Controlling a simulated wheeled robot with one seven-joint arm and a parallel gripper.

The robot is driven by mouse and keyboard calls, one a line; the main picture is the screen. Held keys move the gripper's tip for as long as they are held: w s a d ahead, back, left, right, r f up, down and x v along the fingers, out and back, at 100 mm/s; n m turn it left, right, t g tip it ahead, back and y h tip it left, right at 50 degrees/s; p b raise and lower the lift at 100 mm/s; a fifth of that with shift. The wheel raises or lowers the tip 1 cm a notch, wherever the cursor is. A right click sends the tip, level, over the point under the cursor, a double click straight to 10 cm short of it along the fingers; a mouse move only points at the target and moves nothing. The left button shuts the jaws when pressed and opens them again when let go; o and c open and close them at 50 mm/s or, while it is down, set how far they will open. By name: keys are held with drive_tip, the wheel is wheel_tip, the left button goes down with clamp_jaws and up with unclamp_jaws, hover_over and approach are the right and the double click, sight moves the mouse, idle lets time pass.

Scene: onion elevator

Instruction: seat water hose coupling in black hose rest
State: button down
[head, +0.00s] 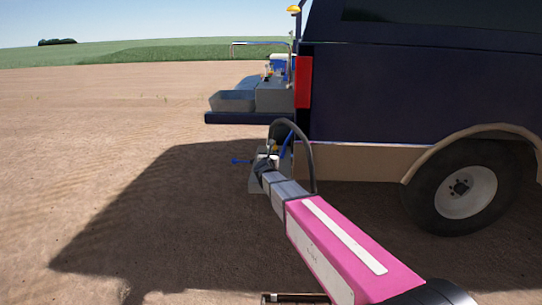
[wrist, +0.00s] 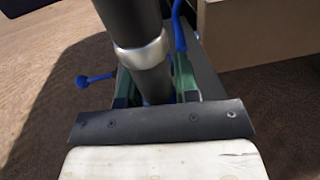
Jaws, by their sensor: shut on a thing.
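My gripper (wrist: 154,88) is shut around the black hose piece with a silver metal collar, the water hose coupling (wrist: 143,52), in the wrist view. The dark hose part runs from the top of that view down between my fingers; its lower end is hidden behind the dark gripper bar. In the head view my gripper (head: 267,164) is small, low beside the vehicle's rear corner. A black hose (head: 309,152) arcs from behind it and hangs down on the right. I cannot make out the black hose rest clearly in either view.
A dark blue vehicle (head: 400,95) with a rear wheel (head: 466,193) stands close on the right. Its rear platform (head: 243,118) carries grey bins (head: 233,101). A blue knob on a rod (wrist: 82,82) sticks out left of my gripper. Bare soil lies open at left.

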drive_tip(key=shift+f, duration=0.3)
idle(0.5)
drive_tip(key=c, duration=0.8)
unclamp_jaws()
drive_tip(key=s+a, duration=0.2)
drive_tip(key=s, duration=0.9)
drive_tip(key=s+d+f+n+g+y, duration=0.4)
drive_tip(key=d+f+n, duration=0.15)
drive_tip(key=n, duration=0.75)
drive_tip(key=s+d+f+n+g+y, duration=0.35)
drive_tip(key=s+f+n+g, duration=0.2)
drive_tip(key=n, duration=0.75)
drive_tip(key=s+d+f+n+g+h, duration=0.1)
drive_tip(key=s+d+f+n+g, duration=0.1)
drive_tip(key=s+d+n, duration=0.2)
drive_tip(key=s+d+f+n+g+h, duration=0.2)
drive_tip(key=s+d+f+n+g, duration=0.1)
drive_tip(key=s+d, duration=0.3)
drive_tip(key=s+d+f+n+g+h, duration=0.2)
drive_tip(key=s+d+n+g, duration=0.1)
drive_tip(key=s+d+n, duration=0.1)
drive_tip(key=shift+s+d+f+n, duration=0.15)
drive_tip(key=shift+s+d, duration=0.2)
drive_tip(key=shift+d, duration=0.25)
drive_tip(key=shift+s+d+f+n, duration=0.15)
drive_tip(key=shift+s+d, duration=0.15)
drive_tip(key=shift+d, duration=0.25)
